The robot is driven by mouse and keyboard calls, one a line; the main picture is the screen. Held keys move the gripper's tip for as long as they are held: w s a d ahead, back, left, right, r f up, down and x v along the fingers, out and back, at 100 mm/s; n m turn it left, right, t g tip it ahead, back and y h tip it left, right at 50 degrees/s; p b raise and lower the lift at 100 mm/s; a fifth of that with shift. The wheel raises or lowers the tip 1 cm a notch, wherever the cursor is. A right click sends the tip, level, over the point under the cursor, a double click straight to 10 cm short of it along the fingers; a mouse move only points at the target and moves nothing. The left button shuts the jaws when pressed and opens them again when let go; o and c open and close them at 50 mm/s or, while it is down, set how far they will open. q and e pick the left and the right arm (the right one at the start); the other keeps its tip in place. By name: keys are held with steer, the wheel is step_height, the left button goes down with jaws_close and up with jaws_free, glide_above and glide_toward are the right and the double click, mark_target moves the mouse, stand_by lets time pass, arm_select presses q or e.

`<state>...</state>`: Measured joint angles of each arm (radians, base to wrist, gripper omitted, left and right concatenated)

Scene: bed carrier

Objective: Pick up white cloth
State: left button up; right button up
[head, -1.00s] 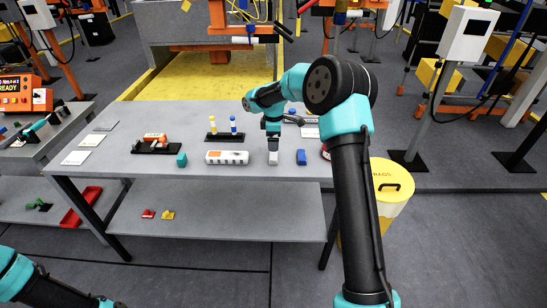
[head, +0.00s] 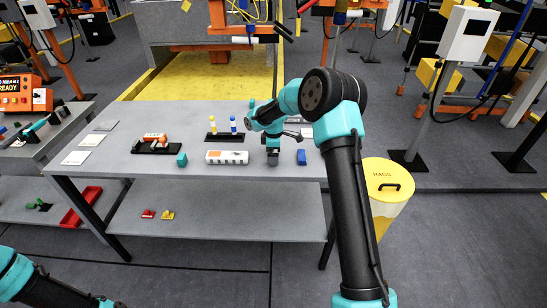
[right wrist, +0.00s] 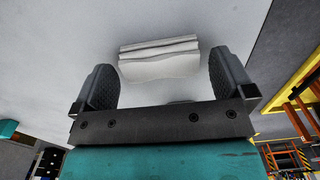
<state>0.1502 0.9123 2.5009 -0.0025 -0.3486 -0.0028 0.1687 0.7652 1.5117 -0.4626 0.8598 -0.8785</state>
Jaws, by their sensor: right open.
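The white cloth (right wrist: 160,60) is a small folded stack lying on the grey tabletop in the right wrist view. It lies between the spread fingers of my right gripper (right wrist: 163,72), with a gap on each side. In the head view my right gripper (head: 273,159) points down close to the table (head: 270,200) and hides the cloth. My left arm crosses the bottom left corner of the head view, and its gripper is out of the picture.
A blue block (head: 301,157) stands just right of my right gripper. A long white case (head: 227,157) lies to its left, with a teal cube (head: 182,160) further left. A dark rack (head: 225,138) with bottles stands behind.

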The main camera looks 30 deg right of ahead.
steer(key=shift+f, duration=0.2)
stand_by(0.3)
steer(key=c, duration=0.8)
steer(key=shift+r, duration=0.45)
step_height(320, 180, up, 3)
steer(key=shift+f, duration=0.2)
steer(key=s+a, duration=0.2)
steer(key=s, duration=0.2)
steer(key=s+a+r, duration=0.1)
steer(key=s+a, duration=0.2)
steer(key=s, duration=0.2)
steer(key=s+a, duration=0.3)
steer(key=s, duration=0.1)
steer(key=shift+s+a+r, duration=0.2)
steer(key=shift+s+r, duration=0.05)
steer(key=shift+s, duration=0.1)
